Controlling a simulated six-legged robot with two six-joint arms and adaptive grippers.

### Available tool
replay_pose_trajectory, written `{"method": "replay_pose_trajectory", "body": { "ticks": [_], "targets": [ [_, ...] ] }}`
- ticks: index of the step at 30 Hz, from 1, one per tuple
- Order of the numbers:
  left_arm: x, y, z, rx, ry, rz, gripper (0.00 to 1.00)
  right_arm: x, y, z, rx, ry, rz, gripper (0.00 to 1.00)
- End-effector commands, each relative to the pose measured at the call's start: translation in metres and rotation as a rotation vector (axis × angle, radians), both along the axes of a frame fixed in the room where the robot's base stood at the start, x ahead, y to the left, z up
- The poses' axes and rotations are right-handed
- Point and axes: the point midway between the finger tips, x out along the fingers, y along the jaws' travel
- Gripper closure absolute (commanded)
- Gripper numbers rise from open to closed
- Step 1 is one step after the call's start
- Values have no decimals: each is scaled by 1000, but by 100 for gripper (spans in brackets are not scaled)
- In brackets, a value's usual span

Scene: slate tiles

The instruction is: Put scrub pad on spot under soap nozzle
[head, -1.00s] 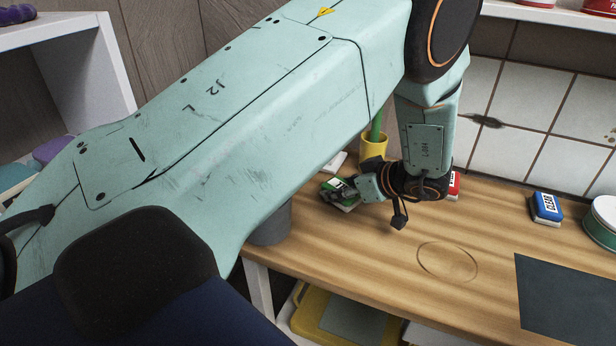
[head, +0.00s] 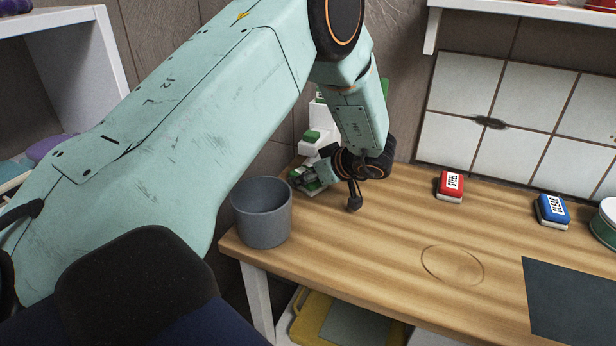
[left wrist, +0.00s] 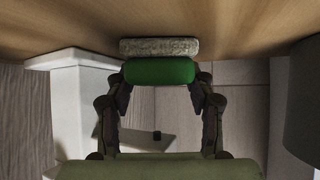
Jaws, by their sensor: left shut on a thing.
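My left gripper (head: 303,179) is shut on the green-topped scrub pad (left wrist: 160,71) with a grey scouring side. In the left wrist view, the fingers hold its green part and the grey side faces the wooden bench. I cannot tell whether it touches the bench. In the head view, the pad is mostly hidden by the gripper. A white soap dispenser (head: 327,143) with green parts stands right behind the gripper, partly covered by my arm. It also shows in the left wrist view (left wrist: 75,105). The spot under its nozzle is hidden. My right gripper is not in view.
A grey cup (head: 262,215) stands at the bench's left end, just left of my gripper. The bench (head: 400,225) has free room in the middle.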

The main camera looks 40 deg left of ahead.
Motion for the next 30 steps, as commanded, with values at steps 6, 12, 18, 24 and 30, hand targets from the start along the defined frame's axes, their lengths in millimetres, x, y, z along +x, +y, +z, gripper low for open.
{"method": "replay_pose_trajectory", "body": {
  "ticks": [6, 12, 18, 24, 30],
  "targets": [
    [0, 0, -1, 0, -1, -1, 77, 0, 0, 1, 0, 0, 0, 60],
    [0, 0, -3, 0, -1, -1, 37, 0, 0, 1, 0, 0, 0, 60],
    [0, 0, -3, 0, -1, -1, 24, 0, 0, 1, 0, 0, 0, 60],
    [0, 0, -3, 0, -1, -1, 24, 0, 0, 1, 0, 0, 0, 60],
    [0, -6, 6, 1, -1, -3, 24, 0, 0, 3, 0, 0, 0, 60]
  ]
}}
